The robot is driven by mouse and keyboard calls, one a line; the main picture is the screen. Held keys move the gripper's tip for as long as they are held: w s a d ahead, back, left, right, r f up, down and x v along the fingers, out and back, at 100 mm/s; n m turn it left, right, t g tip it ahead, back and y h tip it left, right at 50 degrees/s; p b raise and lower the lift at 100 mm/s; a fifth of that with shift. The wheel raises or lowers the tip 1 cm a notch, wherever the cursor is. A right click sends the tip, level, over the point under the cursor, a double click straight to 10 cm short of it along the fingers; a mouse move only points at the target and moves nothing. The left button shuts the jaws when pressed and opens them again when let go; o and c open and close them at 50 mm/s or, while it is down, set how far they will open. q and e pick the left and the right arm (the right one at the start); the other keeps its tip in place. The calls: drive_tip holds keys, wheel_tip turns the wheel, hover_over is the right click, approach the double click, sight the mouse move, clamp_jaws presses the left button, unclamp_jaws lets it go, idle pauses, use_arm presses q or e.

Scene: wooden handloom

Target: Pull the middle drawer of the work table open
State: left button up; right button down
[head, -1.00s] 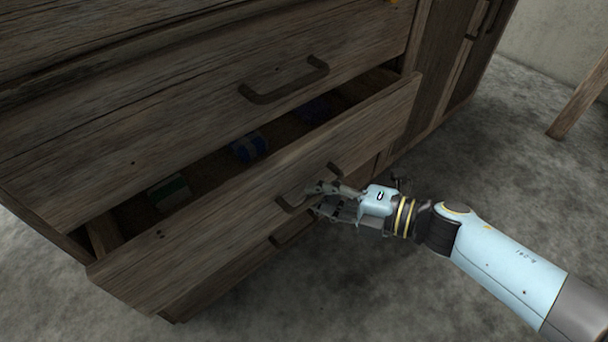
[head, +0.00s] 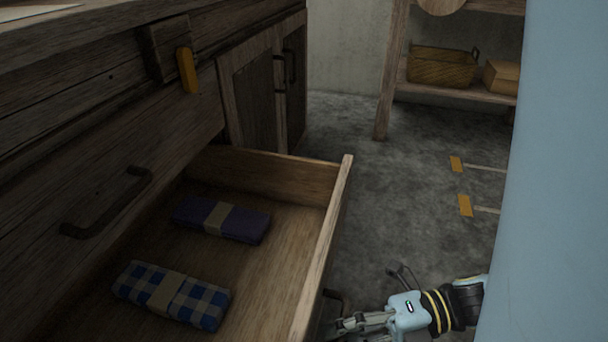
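The middle drawer (head: 322,232) of the work table stands far out from the dark wooden front, with its inside in view. A purple folded cloth (head: 249,226) and a blue-and-white checked one (head: 204,303), each with a tan band, lie in it. The drawer's dark handle (head: 332,295) shows in part on its outer face. My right gripper (head: 338,327) is at this handle, at the bottom edge of the view. The edge cuts off part of its fingers, so how tightly they close on the handle is hidden. My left gripper is not in view.
The drawer above, with its dark handle (head: 106,207), is shut. A cabinet with dark handles (head: 290,66) stands beyond. A shelf with a basket (head: 441,67) is at the back. My pale blue part blocks the right side.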

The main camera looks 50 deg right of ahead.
drive_tip(key=shift+s+d+r, duration=0.1)
drive_tip(key=shift+s+d, duration=0.1)
drive_tip(key=shift+s, duration=0.25)
drive_tip(key=shift+s+d, duration=0.15)
drive_tip(key=shift+s, duration=0.3)
drive_tip(key=c, duration=1.3)
unclamp_jaws()
drive_tip(key=shift+c, duration=0.2)
drive_tip(key=shift+s, duration=0.1)
drive_tip(key=v, duration=1.2)
